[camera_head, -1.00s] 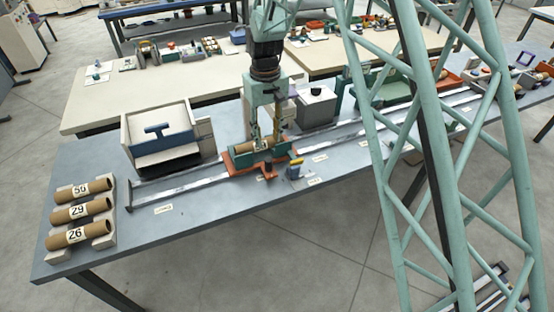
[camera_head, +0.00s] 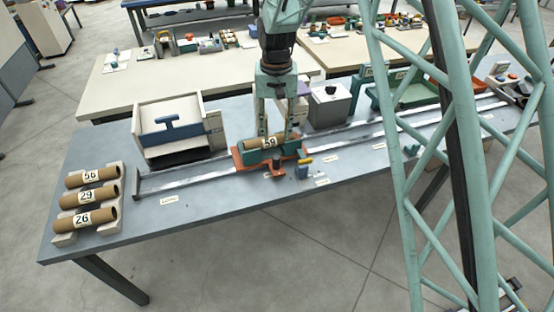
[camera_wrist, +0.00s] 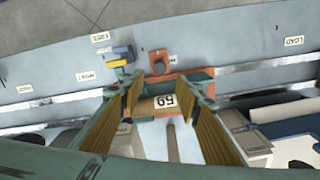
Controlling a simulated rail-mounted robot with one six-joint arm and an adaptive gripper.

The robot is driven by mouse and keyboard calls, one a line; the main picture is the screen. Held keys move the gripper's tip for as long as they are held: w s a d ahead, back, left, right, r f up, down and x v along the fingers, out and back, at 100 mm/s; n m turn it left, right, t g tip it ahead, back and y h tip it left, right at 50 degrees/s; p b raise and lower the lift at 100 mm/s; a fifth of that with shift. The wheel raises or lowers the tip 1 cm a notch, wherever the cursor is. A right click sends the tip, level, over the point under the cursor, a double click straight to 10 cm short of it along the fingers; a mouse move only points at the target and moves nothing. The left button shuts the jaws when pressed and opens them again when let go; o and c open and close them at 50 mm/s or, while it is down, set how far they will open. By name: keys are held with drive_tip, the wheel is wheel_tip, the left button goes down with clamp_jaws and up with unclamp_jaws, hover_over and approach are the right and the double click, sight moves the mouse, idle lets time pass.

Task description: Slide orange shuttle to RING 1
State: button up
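The orange shuttle (camera_head: 242,160) sits on the rails on the near table, with a green cradle on top. A brown tube marked 59 (camera_head: 264,142) lies in the cradle; in the wrist view its label (camera_wrist: 163,102) shows between my fingers. My gripper (camera_head: 277,136) points down over the shuttle with its two fingers apart, one on either side of the tube. Their contact with tube or cradle is unclear. The LOAD label (camera_head: 169,200) is left of the shuttle; other labels are too small to read.
Tubes 56, 29 and 26 lie on a rack (camera_head: 114,185) at the table's left end. A beige and blue box (camera_head: 172,130) and a grey box (camera_head: 329,105) stand behind the rails. The rails right of the shuttle look mostly clear.

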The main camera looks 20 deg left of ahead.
sight(277, 157)
drive_tip(key=shift+f, duration=0.15)
drive_tip(key=shift+f+b, duration=0.35)
drive_tip(key=shift+f, duration=6.4)
drive_tip(key=shift+c, duration=0.4)
clamp_jaws()
